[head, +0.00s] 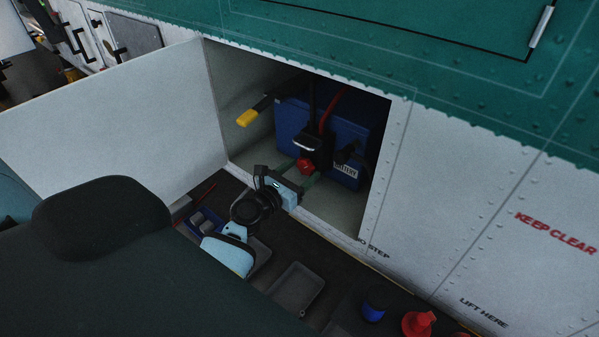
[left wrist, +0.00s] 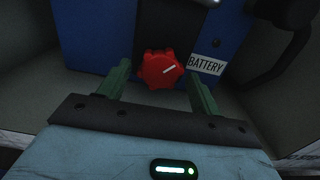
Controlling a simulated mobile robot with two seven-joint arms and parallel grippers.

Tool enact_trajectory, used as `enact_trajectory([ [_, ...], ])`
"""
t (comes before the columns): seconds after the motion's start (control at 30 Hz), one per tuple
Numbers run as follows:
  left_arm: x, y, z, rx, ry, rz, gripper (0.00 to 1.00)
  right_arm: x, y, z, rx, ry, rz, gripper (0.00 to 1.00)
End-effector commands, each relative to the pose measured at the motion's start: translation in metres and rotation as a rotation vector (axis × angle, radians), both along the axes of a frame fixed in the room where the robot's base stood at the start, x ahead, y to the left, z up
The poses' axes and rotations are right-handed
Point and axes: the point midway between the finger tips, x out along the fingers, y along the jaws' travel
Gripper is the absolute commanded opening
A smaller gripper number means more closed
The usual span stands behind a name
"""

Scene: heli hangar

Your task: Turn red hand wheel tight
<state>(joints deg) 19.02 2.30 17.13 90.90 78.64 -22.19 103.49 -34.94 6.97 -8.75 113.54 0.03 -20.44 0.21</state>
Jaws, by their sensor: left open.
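The red hand wheel (head: 305,166) is a small lobed knob on a black fitting at the front of the blue battery (head: 350,130), inside an open compartment. In the left wrist view the wheel (left wrist: 161,69) shows a white line tilted up to the right. My left gripper (head: 307,172) reaches into the compartment opening. Its two green fingers (left wrist: 158,85) are apart, one on each side of the wheel, with gaps between them and the wheel. Whether the fingertips are level with the wheel in depth is unclear. My right gripper is not in view.
The white compartment door (head: 120,105) stands open at left. A yellow-ended black connector (head: 248,117) hangs at the compartment's upper left. Below lies a dark tray (head: 295,290), with a blue item (head: 374,305) and a red item (head: 418,323) at lower right.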

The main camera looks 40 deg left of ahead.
Motion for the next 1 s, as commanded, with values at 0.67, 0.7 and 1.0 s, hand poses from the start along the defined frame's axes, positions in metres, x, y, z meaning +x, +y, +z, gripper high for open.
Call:
enact_trajectory([
  [0.67, -0.0004, 0.0001, -0.0001, 0.025, -0.002, 0.0, 0.2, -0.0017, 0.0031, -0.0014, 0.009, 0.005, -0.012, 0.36],
  [0.7, -0.0005, 0.0, -0.0003, 0.037, -0.003, -0.001, 0.2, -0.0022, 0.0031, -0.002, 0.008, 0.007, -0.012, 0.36],
  [1.0, -0.0006, 0.0009, -0.0015, 0.219, -0.016, -0.001, 0.2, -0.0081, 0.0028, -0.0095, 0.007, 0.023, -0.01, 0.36],
])
